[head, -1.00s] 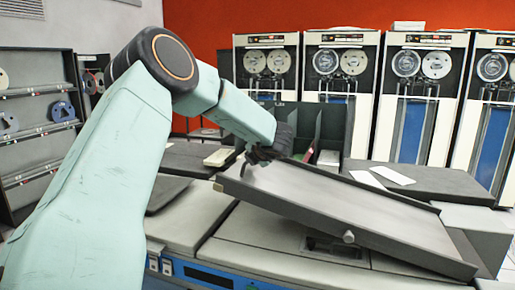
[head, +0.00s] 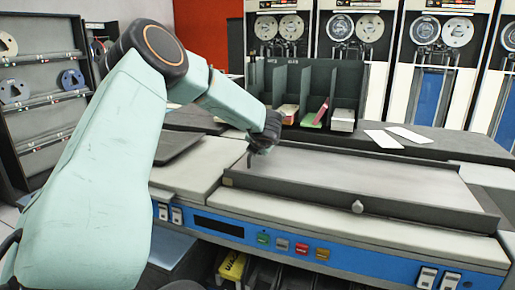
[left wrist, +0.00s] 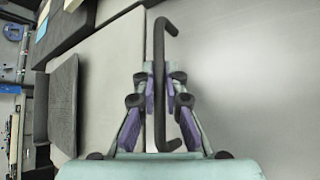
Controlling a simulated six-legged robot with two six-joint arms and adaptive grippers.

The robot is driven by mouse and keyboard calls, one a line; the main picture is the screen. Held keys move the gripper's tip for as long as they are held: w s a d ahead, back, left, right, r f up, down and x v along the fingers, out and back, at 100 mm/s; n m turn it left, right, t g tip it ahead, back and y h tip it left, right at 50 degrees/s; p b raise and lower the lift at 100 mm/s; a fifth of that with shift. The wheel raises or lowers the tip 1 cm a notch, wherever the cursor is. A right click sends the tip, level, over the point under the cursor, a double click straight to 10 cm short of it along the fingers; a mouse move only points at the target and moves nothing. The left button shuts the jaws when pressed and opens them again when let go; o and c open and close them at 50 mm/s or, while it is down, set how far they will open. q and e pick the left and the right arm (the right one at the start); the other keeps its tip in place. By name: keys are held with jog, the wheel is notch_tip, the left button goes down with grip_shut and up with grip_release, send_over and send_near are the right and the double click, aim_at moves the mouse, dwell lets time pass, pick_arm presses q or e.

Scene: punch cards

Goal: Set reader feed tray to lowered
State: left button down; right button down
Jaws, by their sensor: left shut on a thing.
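The reader feed tray (head: 350,178) is a wide grey plate with a dark raised rim, on top of the reader. It lies almost level along the reader top in the head view. My left gripper (head: 262,147) is at its left end. In the left wrist view the purple-padded fingers (left wrist: 159,85) are shut on the tray's dark bar handle (left wrist: 159,45), which passes between them. The handle is mostly hidden by the gripper in the head view. My right gripper is not in view.
A blue reader front carries coloured buttons (head: 282,245) and white switches (head: 437,279). Dark card bins (head: 292,78) stand behind the tray. Two white cards (head: 383,139) lie on the dark surface behind it. Tape cabinets (head: 436,60) line the back.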

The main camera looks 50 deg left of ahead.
pick_arm(q)
jog(key=shift+s+d+f, duration=0.15)
jog(key=shift+s+f, duration=0.15)
jog(key=shift+f, duration=0.5)
jog(key=c, duration=1.7)
grip_release()
jog(key=shift+w+r, duration=0.15)
jog(key=shift+r, duration=0.2)
jog(key=v, duration=1.1)
jog(key=shift+s+d+r, duration=0.15)
jog(key=shift+s, duration=0.05)
